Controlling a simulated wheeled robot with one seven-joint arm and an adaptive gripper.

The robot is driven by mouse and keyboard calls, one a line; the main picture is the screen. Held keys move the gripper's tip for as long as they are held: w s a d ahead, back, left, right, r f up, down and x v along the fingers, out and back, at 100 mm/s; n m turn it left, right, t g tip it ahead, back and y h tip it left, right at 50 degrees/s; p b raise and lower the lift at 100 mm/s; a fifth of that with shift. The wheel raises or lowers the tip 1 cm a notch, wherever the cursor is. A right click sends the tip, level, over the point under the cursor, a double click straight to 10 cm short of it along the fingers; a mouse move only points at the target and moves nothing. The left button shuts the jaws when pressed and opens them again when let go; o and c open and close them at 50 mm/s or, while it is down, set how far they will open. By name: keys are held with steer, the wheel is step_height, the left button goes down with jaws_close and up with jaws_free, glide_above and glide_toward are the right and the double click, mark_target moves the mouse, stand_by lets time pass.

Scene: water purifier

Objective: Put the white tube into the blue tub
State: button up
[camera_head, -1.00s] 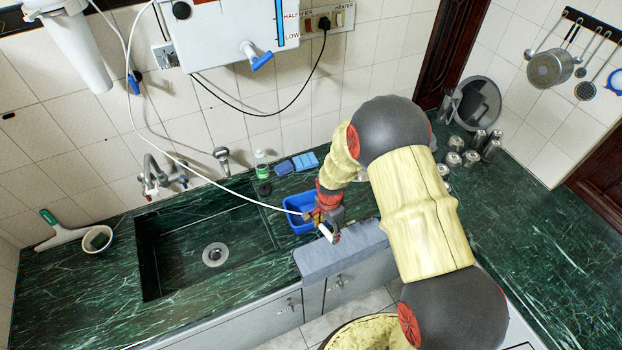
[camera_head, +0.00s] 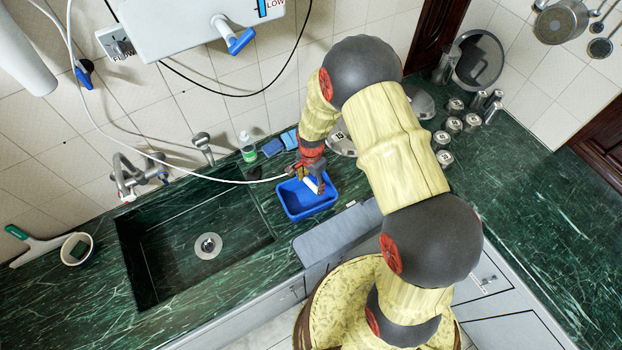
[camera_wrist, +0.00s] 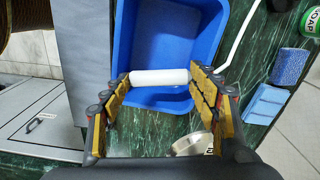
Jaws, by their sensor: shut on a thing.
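The white tube (camera_head: 240,181) runs as a thin hose from the purifier on the wall, over the sink, to my gripper (camera_head: 311,181). Its thick white end piece (camera_wrist: 160,77) lies across between my fingers in the wrist view, where my gripper (camera_wrist: 160,80) is shut on it. The blue tub (camera_head: 298,207) stands on the green counter right of the sink. My gripper and the tube's end are over the tub in both views. The open tub (camera_wrist: 165,40) shows behind the end piece in the wrist view; the exact height above its floor is hard to tell.
A sink with a tap (camera_head: 128,178) lies to the left. A soap bottle (camera_head: 247,148) and blue sponges (camera_head: 272,147) stand behind the tub. A grey cloth-like slab (camera_head: 335,232) lies at the counter's front edge. Several steel canisters (camera_head: 472,123) stand at the right.

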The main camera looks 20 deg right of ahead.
mark_target(311, 184)
steer(key=shift+f+b, duration=0.6)
steer(key=shift+f, duration=0.85)
steer(key=o, duration=1.2)
steer(key=shift+r, duration=0.1)
step_height(311, 184, up, 12)
steer(key=shift+f, duration=0.1)
